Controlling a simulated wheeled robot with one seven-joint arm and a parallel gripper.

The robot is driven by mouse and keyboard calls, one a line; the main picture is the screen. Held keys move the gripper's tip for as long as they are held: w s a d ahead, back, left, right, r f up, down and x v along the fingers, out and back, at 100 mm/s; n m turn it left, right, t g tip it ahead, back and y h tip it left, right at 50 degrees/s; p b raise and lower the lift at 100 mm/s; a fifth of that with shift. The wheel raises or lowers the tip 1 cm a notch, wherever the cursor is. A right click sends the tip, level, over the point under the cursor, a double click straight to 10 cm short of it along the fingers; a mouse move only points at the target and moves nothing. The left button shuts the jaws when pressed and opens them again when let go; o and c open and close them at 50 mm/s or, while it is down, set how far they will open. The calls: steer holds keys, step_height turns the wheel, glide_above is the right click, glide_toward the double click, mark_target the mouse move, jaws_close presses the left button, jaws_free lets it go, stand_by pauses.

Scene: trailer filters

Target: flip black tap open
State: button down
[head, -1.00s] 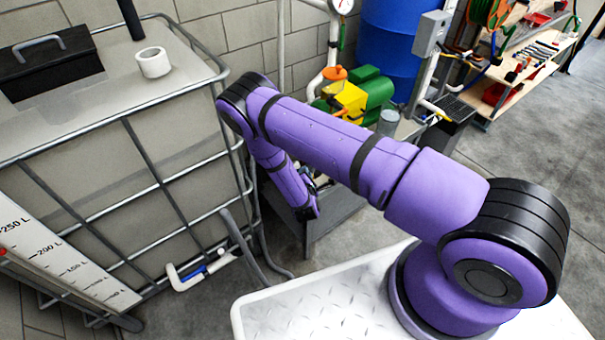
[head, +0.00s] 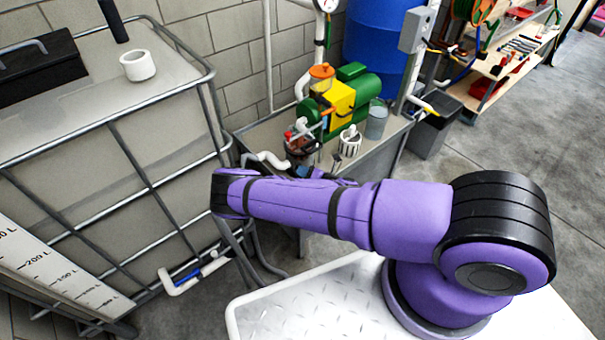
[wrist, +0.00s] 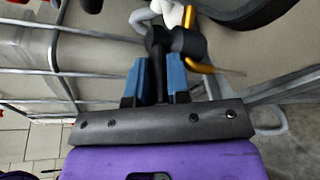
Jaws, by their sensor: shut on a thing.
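The black tap (wrist: 188,43) is at the top middle of the wrist view, on white pipework. A black bar of it runs down between the two blue fingers of my gripper (wrist: 156,64), which is shut on it. An orange-yellow lever (wrist: 203,66) is just right of the tap. In the head view my arm hides most of the gripper, and only a bluish bit shows near the bench pipework. I cannot make out the black tap there.
A green and yellow pump (head: 340,98) stands on a grey bench (head: 262,138), with a white strainer (head: 350,141) and a clear cup (head: 376,122) beside it. A caged tank (head: 175,128) stands left of my arm. A blue barrel (head: 383,45) is behind.

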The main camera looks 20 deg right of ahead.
steer(key=shift+d+n+g+y, duration=0.3)
steer(key=shift+n+g+y, duration=0.2)
steer(key=shift+n+y, duration=0.3)
steer(key=shift+w, duration=0.1)
steer(key=c, duration=1.1)
jaws_free()
steer(key=shift+d, duration=0.1)
